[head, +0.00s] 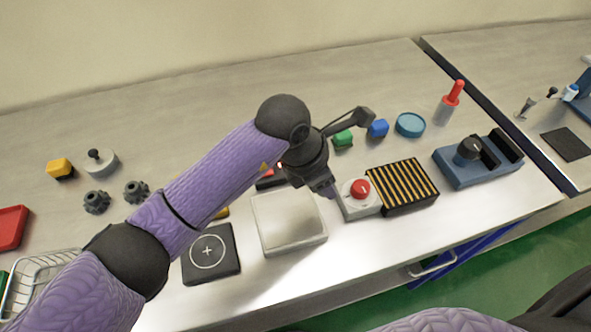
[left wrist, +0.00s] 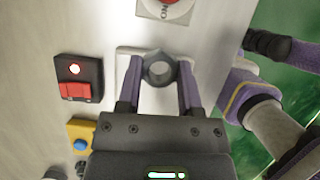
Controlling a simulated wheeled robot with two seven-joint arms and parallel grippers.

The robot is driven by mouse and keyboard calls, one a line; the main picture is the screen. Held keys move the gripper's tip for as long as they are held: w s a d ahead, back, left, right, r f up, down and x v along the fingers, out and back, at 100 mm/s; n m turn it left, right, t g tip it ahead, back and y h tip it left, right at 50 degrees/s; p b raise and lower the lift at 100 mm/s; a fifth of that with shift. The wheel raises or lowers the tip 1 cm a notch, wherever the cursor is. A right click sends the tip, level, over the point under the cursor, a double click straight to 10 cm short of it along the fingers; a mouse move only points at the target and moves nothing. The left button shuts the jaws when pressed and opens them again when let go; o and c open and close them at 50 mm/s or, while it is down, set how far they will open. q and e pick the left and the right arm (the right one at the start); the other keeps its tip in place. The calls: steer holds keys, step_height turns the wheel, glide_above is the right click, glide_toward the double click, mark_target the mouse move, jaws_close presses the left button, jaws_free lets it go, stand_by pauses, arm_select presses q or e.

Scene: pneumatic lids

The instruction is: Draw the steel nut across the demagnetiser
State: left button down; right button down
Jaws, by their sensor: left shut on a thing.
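The steel nut (left wrist: 158,68) is a grey hexagonal ring. It sits between the two purple-sided fingers of my left gripper (left wrist: 159,72), which is shut on it. In the head view my left gripper (head: 327,190) points down between a pale square plate (head: 288,222) and a grey box with a red button; the nut is hidden there. The pale plate (left wrist: 125,52) shows behind the nut in the left wrist view. A black block with yellow stripes (head: 402,187) lies right of the gripper. No label shows which thing is the demagnetiser. My right gripper is not in view.
The red-button box (head: 360,197) is close by the gripper. A black box with a lit red lamp (left wrist: 78,78) and a yellow box (left wrist: 80,131) are beside the plate. A black pad (head: 211,255) lies left, a blue fixture (head: 478,161) right. The bench's front edge is near.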

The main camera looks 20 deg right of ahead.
arm_select(q)
steer(key=shift+f+b, duration=1.05)
steer(key=shift+f, duration=0.55)
steer(key=shift+f+b, duration=0.65)
steer(key=shift+f, duration=0.2)
steer(key=shift+a+r+p, duration=0.1)
steer(key=shift+a+p, duration=0.3)
steer(key=shift+a, duration=0.1)
steer(key=shift+a+p, duration=0.35)
steer(key=shift+a, duration=0.3)
steer(key=shift+a+p, duration=0.95)
steer(key=shift+a, duration=1.05)
steer(key=shift+a+p, duration=0.5)
steer(key=shift+a, duration=1)
steer(key=shift+a+p, duration=0.7)
steer(key=shift+a, duration=1.9)
steer(key=shift+a+p+v, duration=0.2)
steer(key=shift+p+v, duration=0.75)
steer(key=shift+v, duration=0.2)
steer(key=shift+r+p, duration=1.45)
steer(key=shift+r, duration=0.4)
